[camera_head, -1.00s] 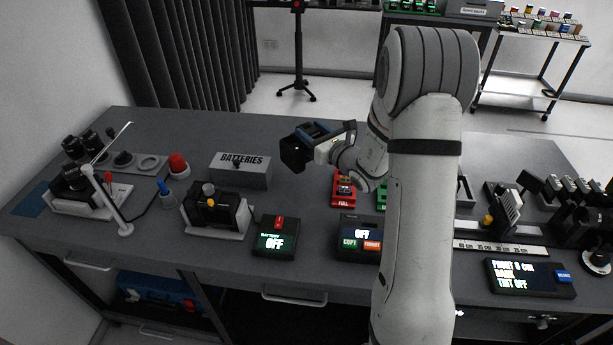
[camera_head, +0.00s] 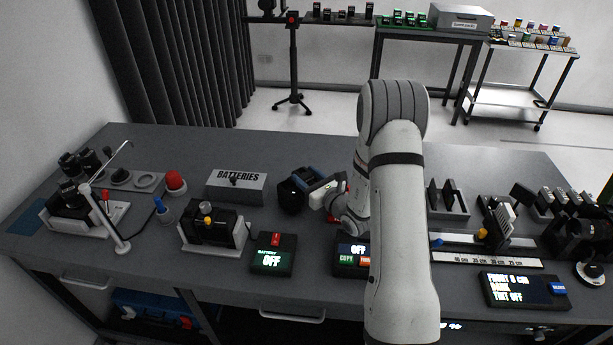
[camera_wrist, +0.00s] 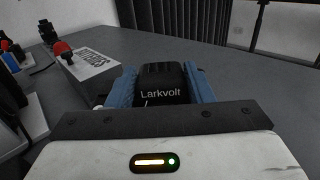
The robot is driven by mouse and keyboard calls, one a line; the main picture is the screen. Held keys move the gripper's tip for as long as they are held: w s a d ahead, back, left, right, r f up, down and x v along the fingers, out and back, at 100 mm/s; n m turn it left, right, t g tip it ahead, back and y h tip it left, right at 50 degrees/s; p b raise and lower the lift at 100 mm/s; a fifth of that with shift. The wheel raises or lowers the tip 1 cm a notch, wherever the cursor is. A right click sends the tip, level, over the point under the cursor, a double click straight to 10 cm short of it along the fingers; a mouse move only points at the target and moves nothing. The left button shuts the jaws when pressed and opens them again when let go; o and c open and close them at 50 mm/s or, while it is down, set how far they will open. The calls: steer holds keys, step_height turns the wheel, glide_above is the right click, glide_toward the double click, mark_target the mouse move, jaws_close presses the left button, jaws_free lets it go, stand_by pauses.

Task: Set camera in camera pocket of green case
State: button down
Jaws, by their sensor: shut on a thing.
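No green case with a camera pocket can be made out in these frames.
The grey workbench (camera_head: 300,145) carries a grey BATTERIES box (camera_head: 236,187), a battery tester (camera_head: 273,254), a black device in a white cradle (camera_head: 214,228) and a text display (camera_head: 525,290). A blue case (camera_head: 150,308) lies on the shelf below. Open floor lies behind the bench.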

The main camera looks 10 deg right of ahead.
steer(key=shift+f+b, duration=0.1)
steer(key=shift+b, duration=0.2)
steer(key=c, duration=0.7)
jaws_free()
